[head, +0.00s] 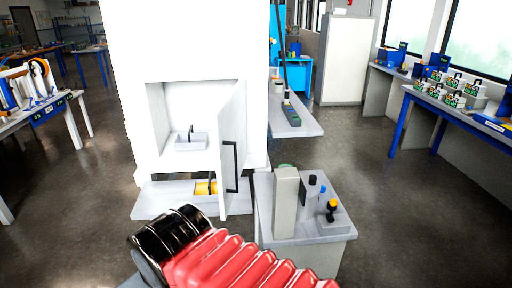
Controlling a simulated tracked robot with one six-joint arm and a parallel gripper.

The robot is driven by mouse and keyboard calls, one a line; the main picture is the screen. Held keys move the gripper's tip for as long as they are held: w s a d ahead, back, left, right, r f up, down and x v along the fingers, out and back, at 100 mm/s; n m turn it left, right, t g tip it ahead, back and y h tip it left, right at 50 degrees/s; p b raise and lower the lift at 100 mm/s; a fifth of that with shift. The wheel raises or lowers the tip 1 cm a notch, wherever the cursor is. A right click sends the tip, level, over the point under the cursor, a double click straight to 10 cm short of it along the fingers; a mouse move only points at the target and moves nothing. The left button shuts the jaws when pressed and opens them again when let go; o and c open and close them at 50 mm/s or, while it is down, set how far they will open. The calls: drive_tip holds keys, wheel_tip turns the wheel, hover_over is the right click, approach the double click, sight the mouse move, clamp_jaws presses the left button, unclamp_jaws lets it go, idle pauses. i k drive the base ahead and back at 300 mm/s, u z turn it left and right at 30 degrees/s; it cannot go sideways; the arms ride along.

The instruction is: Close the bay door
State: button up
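The bay door (230,120) is a white panel on the right side of a square bay (157,115) in a tall white cabinet (190,40). The door stands open, swung outward, and shows a dark upright bar handle (236,167). A small pale tray with a dark handle (192,141) sits inside the bay. My red ribbed arm with a black end crosses the bottom of the picture, below and in front of the door. My gripper is not visible.
A pale ledge (160,200) juts out below the bay, with a yellow object (205,188) on it. A grey stand (300,228) with a tall block (285,200) and small bottles is close to the right of the door. Open floor (85,215) lies to the left.

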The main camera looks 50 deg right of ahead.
sight(229, 120)
drive_tip(key=k, duration=1.1)
drive_tip(key=z, duration=1.05)
drive_tip(key=i, duration=1)
drive_tip(key=u, duration=0.2)
drive_tip(key=k, duration=0.3)
drive_tip(key=u, duration=0.25)
